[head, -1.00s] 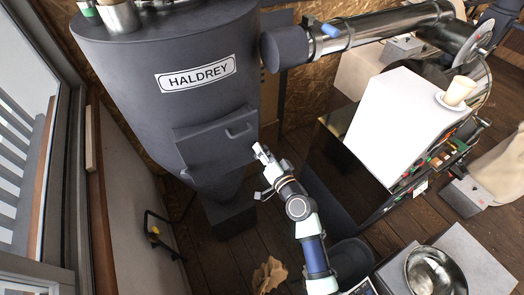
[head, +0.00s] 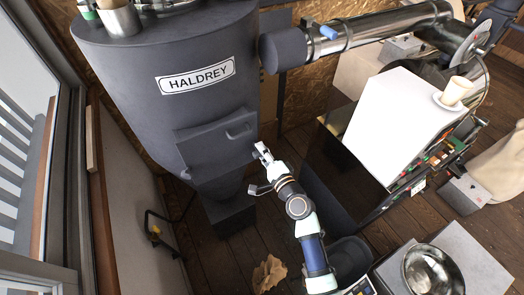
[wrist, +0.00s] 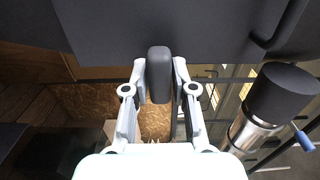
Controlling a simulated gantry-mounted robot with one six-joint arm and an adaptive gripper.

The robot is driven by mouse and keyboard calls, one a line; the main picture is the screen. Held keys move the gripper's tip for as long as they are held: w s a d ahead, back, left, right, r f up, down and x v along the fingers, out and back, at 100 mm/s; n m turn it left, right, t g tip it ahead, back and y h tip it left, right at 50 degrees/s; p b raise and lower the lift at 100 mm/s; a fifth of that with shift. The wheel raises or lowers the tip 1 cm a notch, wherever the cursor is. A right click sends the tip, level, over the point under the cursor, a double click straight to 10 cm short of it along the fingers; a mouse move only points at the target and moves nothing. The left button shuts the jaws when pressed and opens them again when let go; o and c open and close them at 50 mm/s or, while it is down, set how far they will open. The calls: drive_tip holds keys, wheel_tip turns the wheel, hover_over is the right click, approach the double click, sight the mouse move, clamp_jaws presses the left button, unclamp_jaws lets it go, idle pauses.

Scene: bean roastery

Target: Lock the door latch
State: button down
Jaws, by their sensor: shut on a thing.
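The dark grey door (head: 208,150) is on the front of the large HALDREY drum and looks closed, with a bar handle (head: 239,132) near its upper right. My gripper (head: 261,150) is at the door's right edge. In the wrist view, my gripper (wrist: 161,75) is shut on a dark, rounded latch lever (wrist: 159,84), with one finger on each side. The door's dark surface (wrist: 110,25) fills the top of that view. In the head view the latch is too small and covered to make out, and I cannot tell how it engages the frame.
A metal pipe with a dark collar (head: 283,50) and blue handle runs right from the drum, also near the gripper's right in the wrist view (wrist: 280,95). A white-topped machine (head: 405,120) stands right of my arm. A steel bowl (head: 433,270) sits lower right.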

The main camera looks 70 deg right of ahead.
idle(0.3)
drive_tip(key=c, duration=1)
unclamp_jaws()
drive_tip(key=v, duration=1.2)
